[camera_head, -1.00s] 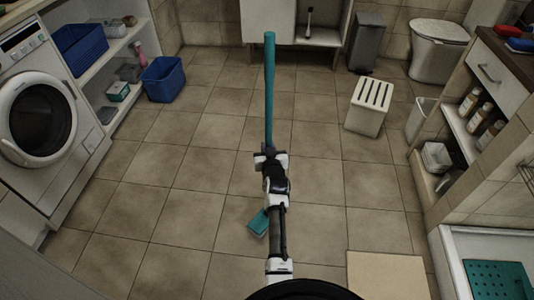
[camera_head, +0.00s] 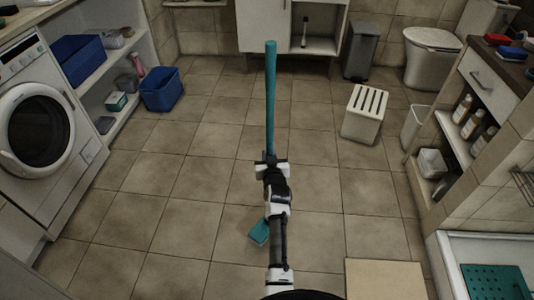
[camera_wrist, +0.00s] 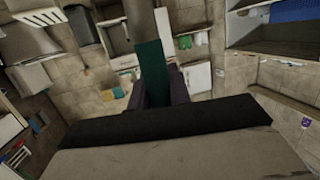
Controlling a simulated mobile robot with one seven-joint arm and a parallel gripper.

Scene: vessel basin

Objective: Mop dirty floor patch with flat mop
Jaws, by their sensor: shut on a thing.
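The flat mop has a long teal handle (camera_head: 270,100) that stands up above my gripper in the head view. Its teal head (camera_head: 259,232) shows low, just left of my forearm, at floor level; my arm hides part of the mop. My gripper (camera_head: 270,163) is shut around the handle. In the wrist view the teal handle (camera_wrist: 151,72) runs between the dark fingers of my gripper (camera_wrist: 158,92). The tiled floor (camera_head: 190,220) has brownish mottling all over; I cannot pick out a separate dirty patch.
A washing machine (camera_head: 35,130) and a blue bin (camera_head: 161,90) stand left. A white slatted stool (camera_head: 365,115) stands right of centre, a grey pedal bin (camera_head: 360,52) behind it. A beige mat (camera_head: 385,280) lies front right. The middle floor is clear.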

